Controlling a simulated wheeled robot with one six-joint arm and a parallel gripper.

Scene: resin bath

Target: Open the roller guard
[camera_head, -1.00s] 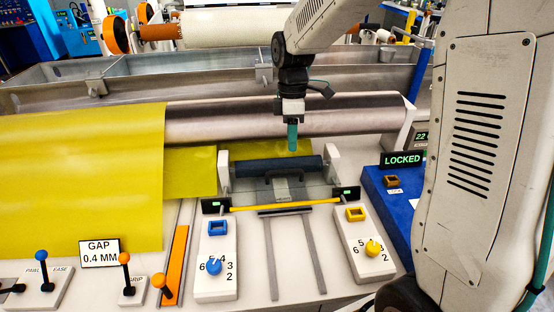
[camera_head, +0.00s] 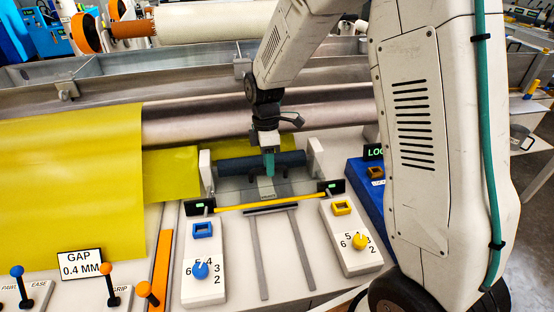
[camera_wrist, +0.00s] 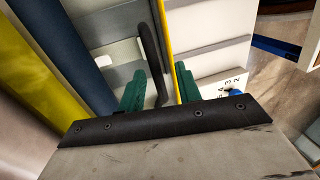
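The roller guard (camera_head: 235,189) is a clear, greyish panel lying down in front of the dark blue roller (camera_head: 235,167), between two white posts. My gripper (camera_head: 268,166) points down over the guard, its teal fingers beside the guard's middle. In the wrist view, my gripper (camera_wrist: 160,75) is open, with two green fingers spread apart. The guard's black bar handle (camera_wrist: 151,55) runs between the fingers, nearer the left one, with gaps visible. In the head view my gripper largely hides the handle.
A yellow bar (camera_head: 250,205) crosses in front of the guard. Control panels with a blue knob (camera_head: 201,270) and a yellow knob (camera_head: 360,242) stand either side of two grey rails. A blue box (camera_head: 367,195) with a partly hidden sign is at right. Yellow sheet (camera_head: 70,190) covers the left.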

